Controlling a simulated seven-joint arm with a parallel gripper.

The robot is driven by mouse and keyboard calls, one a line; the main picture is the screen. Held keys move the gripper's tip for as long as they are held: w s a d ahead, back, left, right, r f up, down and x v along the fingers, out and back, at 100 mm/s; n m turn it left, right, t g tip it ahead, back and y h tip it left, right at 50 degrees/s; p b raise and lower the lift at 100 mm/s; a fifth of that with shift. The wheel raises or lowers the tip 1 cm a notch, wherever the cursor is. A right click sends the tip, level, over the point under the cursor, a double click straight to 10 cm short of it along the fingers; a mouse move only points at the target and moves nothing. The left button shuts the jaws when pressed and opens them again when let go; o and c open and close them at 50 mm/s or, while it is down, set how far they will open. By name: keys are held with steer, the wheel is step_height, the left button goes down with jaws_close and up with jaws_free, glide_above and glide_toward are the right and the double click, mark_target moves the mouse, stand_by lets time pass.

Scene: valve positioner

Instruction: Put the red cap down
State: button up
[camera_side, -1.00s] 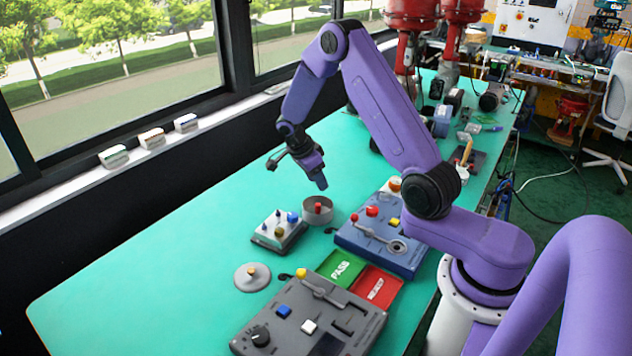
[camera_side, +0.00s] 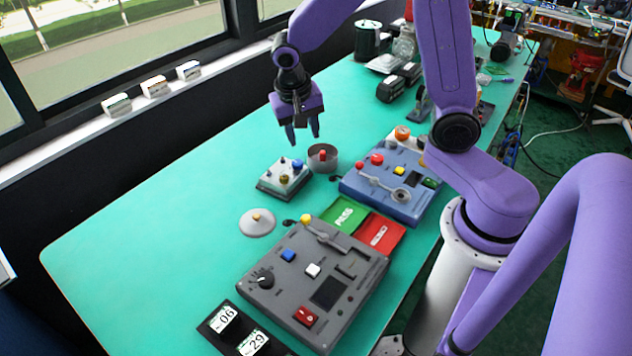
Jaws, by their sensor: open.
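The red cap (camera_side: 323,156) is a small red piece. It sits inside a round grey dish (camera_side: 332,167) on the green table, apart from my gripper. My gripper (camera_side: 303,138) is open and empty, with its fingers pointing down. In the picture it is just up and left of the dish, above the table. Its exact height cannot be told.
A small block with several coloured knobs (camera_side: 270,187) stands left of the dish, and a blue panel (camera_side: 372,206) to its right. A grey lid (camera_side: 257,229), green PASS tray (camera_side: 341,222), red tray (camera_side: 378,247) and grey control box (camera_side: 345,315) are nearer. The left table is clear.

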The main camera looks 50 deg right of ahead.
steer(key=s+a+r+n+y, duration=0.1)
steer(key=s+a+r+n, duration=0.1)
steer(key=s+n, duration=0.7)
steer(key=s+a+r+n+y, duration=0.2)
steer(key=s+n, duration=0.8)
steer(key=s, duration=0.5)
steer(key=shift+s+r, duration=0.15)
steer(key=shift+r, duration=0.4)
